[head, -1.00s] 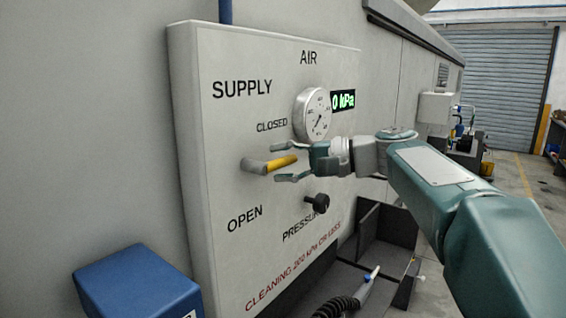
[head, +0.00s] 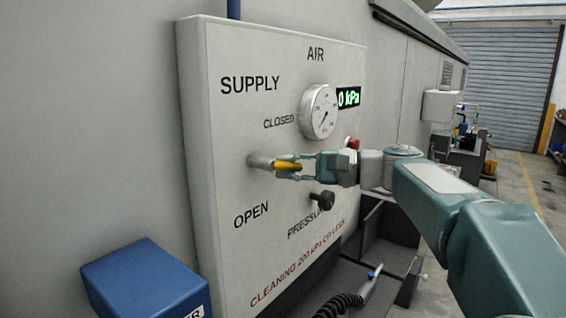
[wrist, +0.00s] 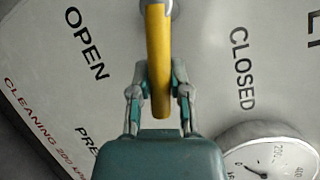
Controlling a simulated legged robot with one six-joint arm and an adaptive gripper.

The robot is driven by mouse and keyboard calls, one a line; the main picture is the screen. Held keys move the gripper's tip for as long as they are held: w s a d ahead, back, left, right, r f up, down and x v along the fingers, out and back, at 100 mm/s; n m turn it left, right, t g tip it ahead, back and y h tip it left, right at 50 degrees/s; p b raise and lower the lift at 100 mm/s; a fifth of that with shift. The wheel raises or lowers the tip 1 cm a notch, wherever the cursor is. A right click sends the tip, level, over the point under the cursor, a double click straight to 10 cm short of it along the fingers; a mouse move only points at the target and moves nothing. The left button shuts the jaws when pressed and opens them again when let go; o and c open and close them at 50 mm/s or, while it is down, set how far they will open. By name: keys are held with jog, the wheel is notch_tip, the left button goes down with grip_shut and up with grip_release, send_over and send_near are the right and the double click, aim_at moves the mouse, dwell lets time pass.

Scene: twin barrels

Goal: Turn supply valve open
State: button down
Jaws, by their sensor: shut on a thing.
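The supply valve has a yellow lever handle (head: 286,166) on a grey stem at the left of the white air panel (head: 230,120). The lever sits between the CLOSED label above and the OPEN label below, pointing right. My gripper (head: 292,166) is shut on the lever, one finger above and one below. In the wrist view the yellow lever (wrist: 158,60) runs down between the two fingers of my gripper (wrist: 160,95). The gauge display (head: 348,98) reads 0 kPa.
A round gauge (head: 319,111) and a red button (head: 352,143) are close above my gripper. A black pressure knob (head: 322,200) is just below. A blue box (head: 145,282) stands at lower left, and a dark tray with a hose (head: 345,303) lies below the panel.

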aim_at(248, 184)
jog(key=f+m, duration=0.1)
jog(key=f+m+y, duration=0.1)
jog(key=m, duration=0.1)
jog(key=shift+s+m+t, duration=0.3)
jog(key=m, duration=0.2)
jog(key=s+f+m+t+y, duration=0.1)
jog(key=shift+a+f+m, duration=0.15)
jog(key=shift+a+m, duration=0.25)
jog(key=m, duration=0.1)
jog(key=s+m+t, duration=0.1)
jog(key=m, duration=0.1)
jog(key=a+f+m+t+y, duration=0.1)
jog(key=shift+s, duration=0.15)
jog(key=shift+s+a+f+m+t, duration=0.1)
jog(key=shift+s+a+m+t, duration=0.25)
jog(key=shift+m, duration=0.6)
jog(key=shift+s+r+m+t, duration=0.1)
jog(key=shift+m+t, duration=0.4)
jog(key=shift+m, duration=0.4)
jog(key=shift+s+a+f+m+t, duration=0.1)
jog(key=shift+s+a+m+t, duration=0.25)
jog(key=shift+m, duration=0.6)
jog(key=shift+w+d, duration=0.1)
jog(key=c, duration=0.6)
grip_release()
